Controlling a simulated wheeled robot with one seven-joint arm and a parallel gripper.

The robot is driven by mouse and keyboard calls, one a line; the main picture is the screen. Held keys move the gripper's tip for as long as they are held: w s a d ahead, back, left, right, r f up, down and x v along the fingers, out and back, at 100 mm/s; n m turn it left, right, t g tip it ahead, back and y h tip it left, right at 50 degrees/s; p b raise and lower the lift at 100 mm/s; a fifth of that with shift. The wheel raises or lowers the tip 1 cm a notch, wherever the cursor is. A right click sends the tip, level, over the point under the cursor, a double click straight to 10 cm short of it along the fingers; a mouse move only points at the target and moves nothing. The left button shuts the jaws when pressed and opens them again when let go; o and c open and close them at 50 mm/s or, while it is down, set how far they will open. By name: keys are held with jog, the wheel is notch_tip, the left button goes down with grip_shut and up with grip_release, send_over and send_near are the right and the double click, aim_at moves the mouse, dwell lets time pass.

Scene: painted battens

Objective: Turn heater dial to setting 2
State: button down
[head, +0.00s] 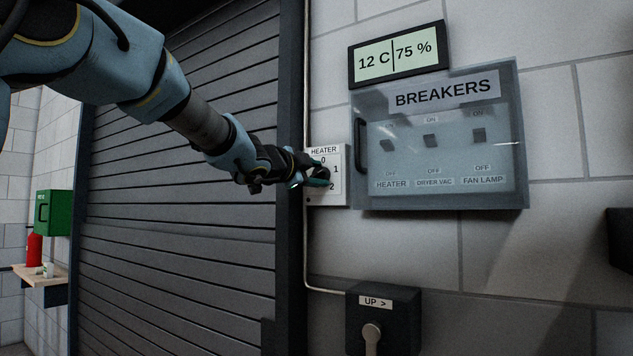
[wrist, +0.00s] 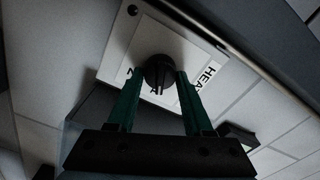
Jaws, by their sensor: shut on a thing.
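The heater dial is a round dark knob (wrist: 160,72) on a white plate (head: 341,190) marked HEATER, with 0 at top, 1 at right and 2 at the lower right in the head view. My gripper (head: 319,177) is at the plate, its green fingers on either side of the knob. In the wrist view my gripper (wrist: 160,82) is shut on the knob. The plate (wrist: 125,45) appears rotated there, with HEATER at the right and 2 at the left. The fingers hide the knob in the head view, and I cannot tell its setting for sure.
A clear-covered breaker box (head: 440,200) is just right of the plate, below a display (head: 398,55) reading 12 C and 75 %. A dark box with a lever (head: 372,335) is below. A slatted shutter (head: 190,200) stands left, with a shelf (head: 40,276) beyond.

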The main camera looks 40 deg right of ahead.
jog(key=m+b, duration=0.1)
jog(key=m, duration=0.1)
jog(key=m+b, duration=0.1)
jog(key=m, duration=0.2)
jog(key=m+b, duration=0.1)
jog(key=m, duration=0.1)
jog(key=shift+f, duration=0.3)
jog(key=m+b, duration=0.2)
jog(key=m, duration=0.2)
jog(key=shift+m, duration=0.4)
jog(key=shift+m+b, duration=0.6)
jog(key=shift+m, duration=0.9)
jog(key=shift+c, duration=1.6)
grip_release()
